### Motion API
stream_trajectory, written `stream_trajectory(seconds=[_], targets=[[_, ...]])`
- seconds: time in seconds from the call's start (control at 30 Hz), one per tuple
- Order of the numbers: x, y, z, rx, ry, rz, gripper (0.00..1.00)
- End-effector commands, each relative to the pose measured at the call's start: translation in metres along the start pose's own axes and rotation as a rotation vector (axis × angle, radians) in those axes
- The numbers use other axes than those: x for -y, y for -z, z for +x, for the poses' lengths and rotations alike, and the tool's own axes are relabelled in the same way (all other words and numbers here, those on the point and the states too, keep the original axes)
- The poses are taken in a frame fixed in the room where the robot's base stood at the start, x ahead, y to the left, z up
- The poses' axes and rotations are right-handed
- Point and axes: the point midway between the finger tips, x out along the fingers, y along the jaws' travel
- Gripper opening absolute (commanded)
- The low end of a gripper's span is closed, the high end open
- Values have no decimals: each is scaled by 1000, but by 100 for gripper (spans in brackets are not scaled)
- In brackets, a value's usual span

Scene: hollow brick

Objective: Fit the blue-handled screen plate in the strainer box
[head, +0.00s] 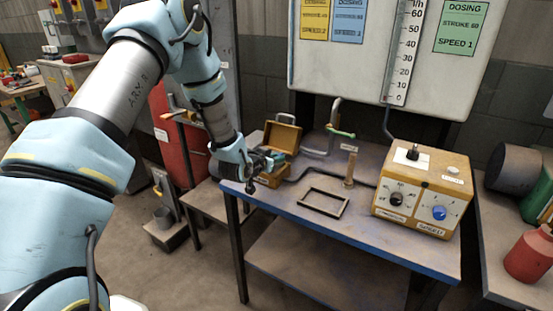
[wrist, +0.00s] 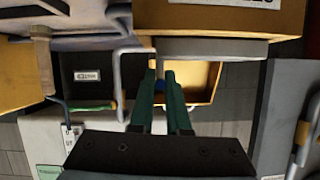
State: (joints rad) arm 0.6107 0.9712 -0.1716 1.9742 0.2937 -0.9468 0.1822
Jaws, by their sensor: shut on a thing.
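The strainer box (head: 268,178) is a yellow-brown box at the left end of the blue-edged bench, with its lid (head: 283,136) standing open at the back. My gripper (head: 266,160) is at the box's opening, in front of the lid. In the wrist view, its green fingers (wrist: 160,80) are shut on the small blue handle (wrist: 158,87) of the screen plate. A grey slab (wrist: 212,48), which looks like the plate, lies beyond the fingertips against the yellow box wall (wrist: 220,17). I cannot tell whether the plate is seated; the fingers partly hide it.
A dark rectangular frame (head: 323,202) lies on the bench (head: 290,200) to the right. The bench front is clear.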

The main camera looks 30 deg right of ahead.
Motion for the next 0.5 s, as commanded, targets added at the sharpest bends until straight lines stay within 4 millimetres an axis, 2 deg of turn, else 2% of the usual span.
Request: stream_trajectory(seconds=[0.5], targets=[[-1, -8, 4, -1, 0, 0, 0]])
